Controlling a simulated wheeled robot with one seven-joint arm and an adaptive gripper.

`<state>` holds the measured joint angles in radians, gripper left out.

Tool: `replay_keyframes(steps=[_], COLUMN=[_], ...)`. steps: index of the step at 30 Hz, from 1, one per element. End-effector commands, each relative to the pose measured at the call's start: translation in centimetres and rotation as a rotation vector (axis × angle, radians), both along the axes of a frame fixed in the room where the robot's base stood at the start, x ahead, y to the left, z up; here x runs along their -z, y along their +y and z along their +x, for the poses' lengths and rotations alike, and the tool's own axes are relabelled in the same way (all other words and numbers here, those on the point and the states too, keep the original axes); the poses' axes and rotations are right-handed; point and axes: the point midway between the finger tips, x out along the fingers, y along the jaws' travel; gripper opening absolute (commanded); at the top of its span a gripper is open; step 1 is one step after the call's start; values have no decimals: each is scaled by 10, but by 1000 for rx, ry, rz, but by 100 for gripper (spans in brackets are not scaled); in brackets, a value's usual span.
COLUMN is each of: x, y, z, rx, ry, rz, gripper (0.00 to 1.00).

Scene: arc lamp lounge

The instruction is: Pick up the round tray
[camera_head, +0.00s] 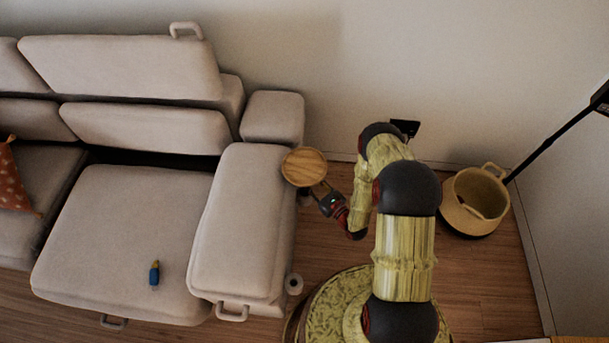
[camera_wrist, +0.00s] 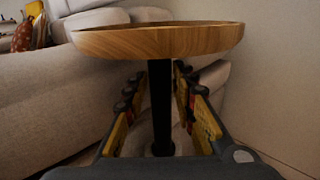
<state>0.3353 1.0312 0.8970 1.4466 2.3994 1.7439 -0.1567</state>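The round tray (camera_head: 304,167) is a light wooden disc with a low rim, level beside the sofa's armrest. In the wrist view the tray (camera_wrist: 160,42) spans the top of the picture, seen nearly edge-on. A black upright post (camera_wrist: 161,105) stands under its middle. My gripper (camera_head: 321,188) is close to the tray's lower right edge in the head view. In the wrist view my gripper (camera_wrist: 159,72) is open, its fingers appearing on either side of the post below the tray. I cannot tell whether the post is between the fingers or beyond them.
The beige sofa armrest (camera_head: 243,230) is close left of the tray. A wall is behind. A blue bottle (camera_head: 154,274) lies on the sofa seat.

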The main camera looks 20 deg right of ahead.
Motion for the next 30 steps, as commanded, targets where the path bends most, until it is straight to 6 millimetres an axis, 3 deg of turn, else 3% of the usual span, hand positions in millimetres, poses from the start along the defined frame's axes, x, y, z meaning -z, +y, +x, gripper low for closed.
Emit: replay_keyframes(steps=[9, 23, 30], x=[-1, 0, 0], y=[2, 2, 2], z=[5, 5, 4], rx=[1, 1, 1], ry=[-1, 0, 0], rz=[0, 0, 0], gripper=[26, 0, 0])
